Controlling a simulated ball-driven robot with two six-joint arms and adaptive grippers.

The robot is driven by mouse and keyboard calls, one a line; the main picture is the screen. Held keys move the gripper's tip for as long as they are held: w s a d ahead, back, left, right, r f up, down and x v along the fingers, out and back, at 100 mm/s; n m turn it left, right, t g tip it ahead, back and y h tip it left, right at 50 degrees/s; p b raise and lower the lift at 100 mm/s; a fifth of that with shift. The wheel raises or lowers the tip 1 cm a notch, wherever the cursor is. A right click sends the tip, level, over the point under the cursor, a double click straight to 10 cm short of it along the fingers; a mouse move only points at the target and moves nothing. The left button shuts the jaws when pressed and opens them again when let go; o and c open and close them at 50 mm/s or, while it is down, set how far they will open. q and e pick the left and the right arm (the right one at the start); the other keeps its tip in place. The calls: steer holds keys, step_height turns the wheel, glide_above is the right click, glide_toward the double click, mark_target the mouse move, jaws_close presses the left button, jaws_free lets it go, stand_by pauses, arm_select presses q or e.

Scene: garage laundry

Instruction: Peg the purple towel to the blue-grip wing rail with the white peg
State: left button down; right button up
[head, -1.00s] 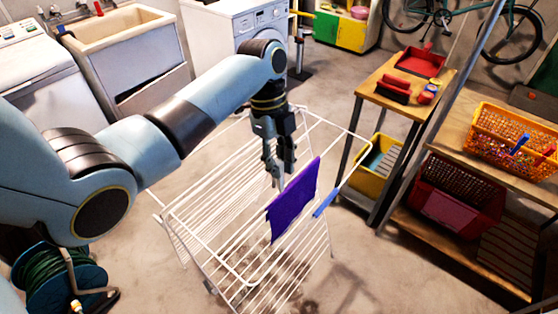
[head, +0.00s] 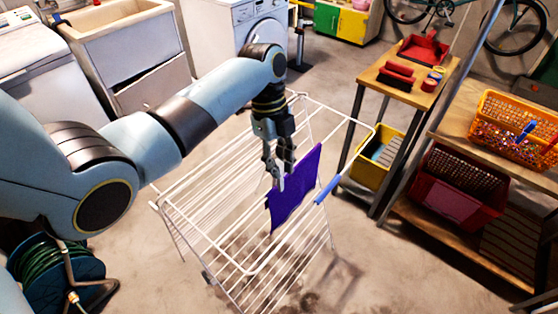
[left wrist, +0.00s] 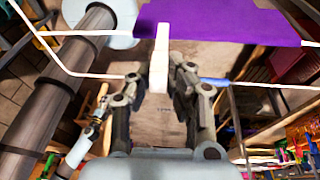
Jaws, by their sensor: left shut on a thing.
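The purple towel (head: 297,190) hangs over the wing rail on the right side of the white drying rack; it also shows in the left wrist view (left wrist: 225,22). The blue grip (head: 328,190) is on the rail, right of the towel. My left gripper (head: 275,174) is shut on the white peg (left wrist: 159,62), which points away from the fingers. In the head view the peg overlaps the towel's left part; I cannot tell whether it touches the towel or rail. My right gripper is not in view.
The white rack (head: 215,235) stands on open floor. A wooden table (head: 388,72) with red items and a shelf with an orange basket (head: 505,140) are at the right. A washing machine (head: 240,30) and sink (head: 115,30) stand behind. A hose reel (head: 60,278) is at lower left.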

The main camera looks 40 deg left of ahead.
arm_select(q)
steer(key=shift+f+b, duration=0.95)
steer(key=shift+f, duration=1)
steer(key=c, duration=1.2)
jaws_free()
steer(key=shift+r, duration=0.1)
steer(key=v, duration=1.2)
